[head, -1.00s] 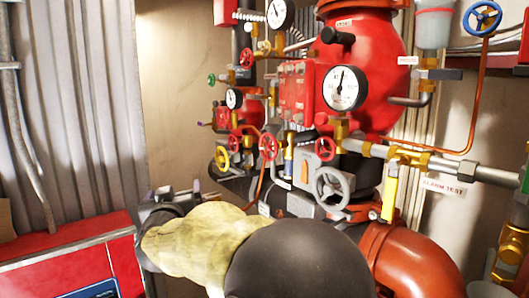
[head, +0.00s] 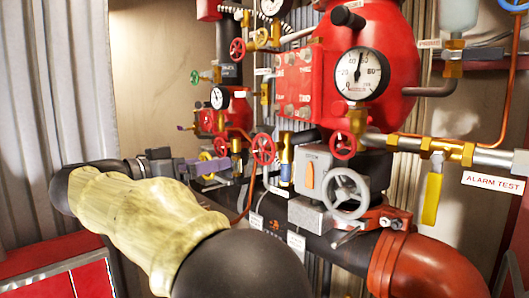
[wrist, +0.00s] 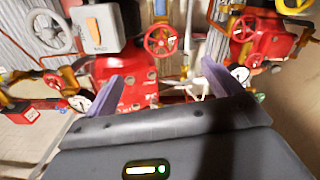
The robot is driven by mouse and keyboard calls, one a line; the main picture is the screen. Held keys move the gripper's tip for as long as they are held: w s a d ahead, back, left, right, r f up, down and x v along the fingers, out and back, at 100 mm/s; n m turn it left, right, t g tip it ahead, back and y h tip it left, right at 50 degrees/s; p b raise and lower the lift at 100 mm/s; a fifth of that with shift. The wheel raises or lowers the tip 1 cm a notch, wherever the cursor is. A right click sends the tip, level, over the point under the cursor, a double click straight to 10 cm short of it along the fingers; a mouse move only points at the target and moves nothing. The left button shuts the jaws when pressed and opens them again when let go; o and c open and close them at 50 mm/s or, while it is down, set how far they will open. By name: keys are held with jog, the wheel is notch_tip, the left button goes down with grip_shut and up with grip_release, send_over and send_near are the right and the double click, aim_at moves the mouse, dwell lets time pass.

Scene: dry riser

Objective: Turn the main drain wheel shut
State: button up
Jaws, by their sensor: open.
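Several handwheels show, and I cannot read a label that marks one as the main drain. A large grey wheel (head: 347,193) sits on a grey box with an orange lever; it also shows in the wrist view (wrist: 52,32). A red wheel (head: 263,149) is left of it, and another red wheel (head: 342,145) is above it. A yellow wheel (head: 207,168) is partly hidden behind my gripper (head: 197,148). My gripper has purple fingertips, apart and empty, left of the valves. In the wrist view the open fingers (wrist: 160,85) point toward the red fittings, touching no wheel.
A pressure gauge (head: 361,74) and red vessel stand above the wheels. A yellow lever (head: 432,198) hangs by the alarm test label (head: 494,183). A thick orange-red pipe (head: 420,265) is low right. A red cabinet (head: 70,270) is low left, before a corrugated wall.

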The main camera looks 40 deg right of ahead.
aim_at(261, 152)
jog(key=shift+w+d, duration=0.1)
jog(key=d+p, duration=0.1)
jog(key=d, duration=0.4)
jog(key=w+d+p, duration=0.1)
jog(key=d, duration=0.5)
jog(key=d+p, duration=0.1)
jog(key=d, duration=0.5)
jog(key=shift+w+d, duration=0.1)
jog(key=shift+w, duration=0.05)
jog(key=c, duration=1)
